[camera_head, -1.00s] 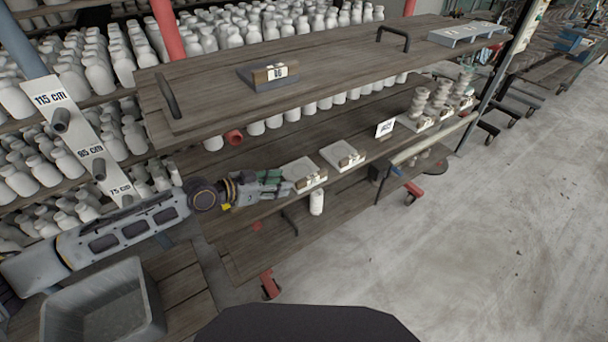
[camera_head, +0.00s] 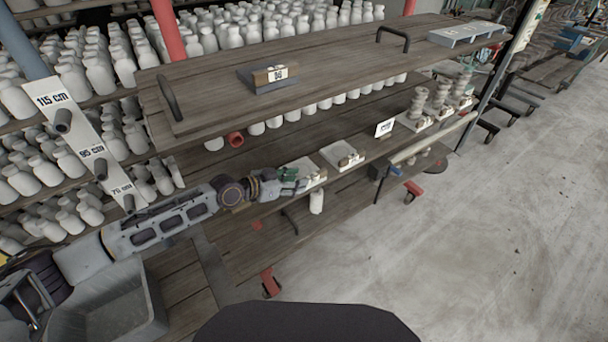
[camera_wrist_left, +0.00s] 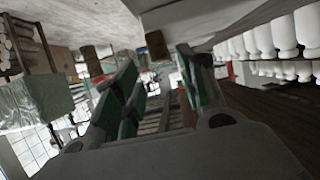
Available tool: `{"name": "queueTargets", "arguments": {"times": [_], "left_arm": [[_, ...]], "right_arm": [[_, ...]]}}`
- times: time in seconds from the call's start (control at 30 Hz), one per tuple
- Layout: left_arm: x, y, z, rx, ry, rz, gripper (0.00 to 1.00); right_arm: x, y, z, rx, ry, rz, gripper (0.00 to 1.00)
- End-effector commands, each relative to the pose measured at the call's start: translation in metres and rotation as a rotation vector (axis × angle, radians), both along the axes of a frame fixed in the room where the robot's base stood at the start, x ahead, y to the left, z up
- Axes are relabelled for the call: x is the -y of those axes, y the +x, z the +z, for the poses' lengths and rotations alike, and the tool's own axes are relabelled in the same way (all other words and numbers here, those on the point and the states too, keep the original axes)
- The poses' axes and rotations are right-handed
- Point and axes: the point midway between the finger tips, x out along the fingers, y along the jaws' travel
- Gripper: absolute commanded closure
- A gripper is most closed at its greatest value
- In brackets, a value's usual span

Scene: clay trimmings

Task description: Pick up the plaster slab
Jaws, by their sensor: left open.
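Two pale, flat slab-like pieces lie on the middle shelf in the head view. The nearer one (camera_head: 305,166) is partly hidden by my left gripper (camera_head: 298,179), and the farther one (camera_head: 338,152) shows clear, with a small brown block and label at its front. Either may be the plaster slab; I cannot tell which. My left gripper is open, its green fingers at the nearer piece; contact is unclear. In the left wrist view, the fingers (camera_wrist_left: 156,58) are spread with nothing held between them, and a brown block (camera_wrist_left: 155,43) shows beyond the tips. My right gripper is not in view.
The upper shelf board (camera_head: 330,62) overhangs at the back and carries a grey piece with a labelled block (camera_head: 268,78). A white bottle (camera_head: 316,201) stands below the gripper. Stacked pale pieces (camera_head: 440,95) stand farther right. Open floor lies at right.

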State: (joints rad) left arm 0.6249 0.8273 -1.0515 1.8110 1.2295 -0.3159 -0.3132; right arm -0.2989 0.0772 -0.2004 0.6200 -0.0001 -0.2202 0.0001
Motion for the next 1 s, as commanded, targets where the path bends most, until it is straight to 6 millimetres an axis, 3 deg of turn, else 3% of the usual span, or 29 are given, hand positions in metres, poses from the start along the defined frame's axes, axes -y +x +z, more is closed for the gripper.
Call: {"name": "queueTargets", "arguments": {"times": [0.6,1.0], "left_arm": [[0.008,0.008,-0.002,0.0,-0.002,0.0,0.59],[0.03,0.028,-0.013,-0.001,-0.002,0.001,0.59]], "right_arm": [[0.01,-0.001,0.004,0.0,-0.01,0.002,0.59],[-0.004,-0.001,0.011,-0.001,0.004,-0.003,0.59]]}}
